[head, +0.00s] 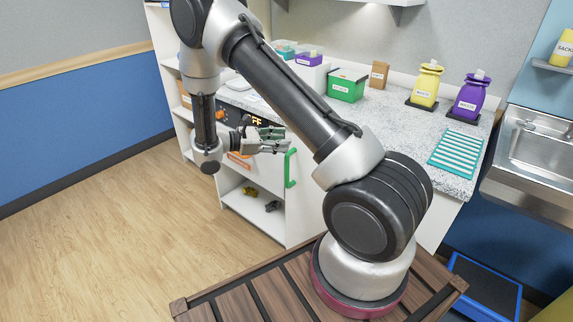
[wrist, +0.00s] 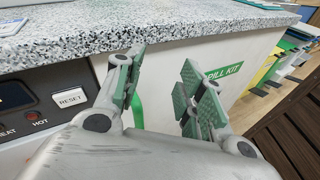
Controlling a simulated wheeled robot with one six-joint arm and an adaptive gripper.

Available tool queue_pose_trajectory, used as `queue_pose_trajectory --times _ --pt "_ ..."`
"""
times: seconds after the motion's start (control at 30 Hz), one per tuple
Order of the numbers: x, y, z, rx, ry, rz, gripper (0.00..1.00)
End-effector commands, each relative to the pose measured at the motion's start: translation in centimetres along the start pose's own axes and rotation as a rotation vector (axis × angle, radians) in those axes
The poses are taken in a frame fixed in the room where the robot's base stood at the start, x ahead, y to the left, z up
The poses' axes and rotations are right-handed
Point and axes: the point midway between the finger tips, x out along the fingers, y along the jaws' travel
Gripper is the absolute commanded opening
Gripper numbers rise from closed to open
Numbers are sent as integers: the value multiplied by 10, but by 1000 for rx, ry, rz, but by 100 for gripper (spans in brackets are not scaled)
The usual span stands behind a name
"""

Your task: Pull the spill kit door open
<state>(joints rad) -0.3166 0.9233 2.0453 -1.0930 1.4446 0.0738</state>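The spill kit door is a white panel under the counter in the wrist view (wrist: 165,66), with a green SPILL KIT label (wrist: 223,72). It looks closed. Its green upright bar handle (head: 291,168) shows below the counter edge in the head view. In the wrist view the handle (wrist: 137,110) shows beyond the left finger, partly hidden by it. My gripper (head: 273,140) is open and empty, just left of the handle in the head view. Its fingers stand apart in the wrist view (wrist: 160,90). I cannot tell whether a finger touches the handle.
The speckled counter (head: 398,125) overhangs the door front. A control panel with a RESET button (wrist: 69,97) is at the left of the wrist view. An open shelf (head: 250,205) with small items lies below my gripper. Wooden floor (head: 120,230) at left is clear.

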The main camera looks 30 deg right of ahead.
Motion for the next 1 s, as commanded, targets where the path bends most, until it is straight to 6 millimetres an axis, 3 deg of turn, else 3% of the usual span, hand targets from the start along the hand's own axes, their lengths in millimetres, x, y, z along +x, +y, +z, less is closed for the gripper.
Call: queue_pose_trajectory --times 0.03,0.1,0.2,0.3,0.47,0.8,1.0 --pt "-1 -3 -30 -62 -42 60 39" --pt "-3 -5 -64 -126 -87 136 39" --pt "-6 -10 -100 -194 -131 223 39" --pt "-6 -15 -124 -236 -156 278 39" --pt "1 -16 -136 -258 -171 309 39" --pt "52 1 -129 -258 -169 306 39" --pt "66 6 -127 -258 -169 308 39"
